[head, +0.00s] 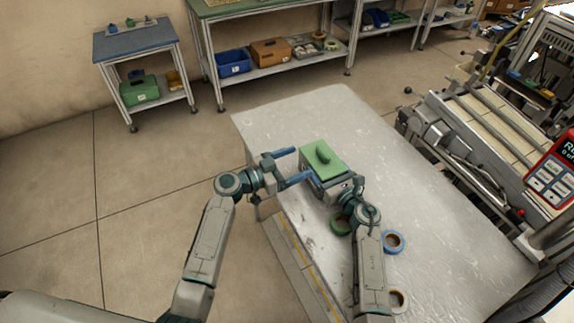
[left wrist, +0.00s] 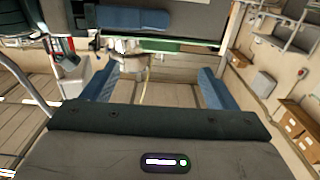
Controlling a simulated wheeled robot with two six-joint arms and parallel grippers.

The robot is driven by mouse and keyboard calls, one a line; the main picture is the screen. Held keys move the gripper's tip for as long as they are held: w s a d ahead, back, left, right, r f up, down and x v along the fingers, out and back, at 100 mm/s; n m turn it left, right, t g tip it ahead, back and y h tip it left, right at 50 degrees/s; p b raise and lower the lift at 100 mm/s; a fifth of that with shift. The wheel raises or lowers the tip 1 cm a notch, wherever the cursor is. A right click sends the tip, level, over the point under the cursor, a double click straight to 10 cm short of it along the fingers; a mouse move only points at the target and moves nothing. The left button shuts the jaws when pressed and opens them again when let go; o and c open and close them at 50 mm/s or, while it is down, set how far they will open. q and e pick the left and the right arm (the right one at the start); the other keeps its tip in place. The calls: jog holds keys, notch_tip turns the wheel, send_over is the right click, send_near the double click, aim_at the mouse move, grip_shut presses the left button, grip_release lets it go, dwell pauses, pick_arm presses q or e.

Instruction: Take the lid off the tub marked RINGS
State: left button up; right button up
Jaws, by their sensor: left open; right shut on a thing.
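A grey tub (head: 337,193) with a green lid (head: 316,168) stands near the left edge of the pale table. The lid has a raised green handle (head: 323,153) and sits on the tub. No marking on the tub is legible. My left gripper (head: 302,164) is open, its two blue fingers pointing at the lid's left side, with nothing between them. Both fingers also show in the left wrist view (left wrist: 156,85), spread apart. My right gripper (head: 347,187) is shut at the tub's near right side, apparently on the tub; its fingertips are mostly hidden.
A green tape reel (head: 340,228) lies partly behind my right arm. The table (head: 430,220) is clear right of the tub. A machine with rollers (head: 490,125) stands along its right side.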

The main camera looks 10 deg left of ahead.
aim_at(324, 151)
pick_arm(q)
jog(key=x, duration=0.9)
jog(key=shift+w+d, duration=0.2)
jog(key=shift+d, duration=0.05)
jog(key=c, duration=1.2)
jog(key=shift+o, duration=0.2)
jog(key=shift+r, duration=0.2)
jog(key=shift+r, duration=0.9)
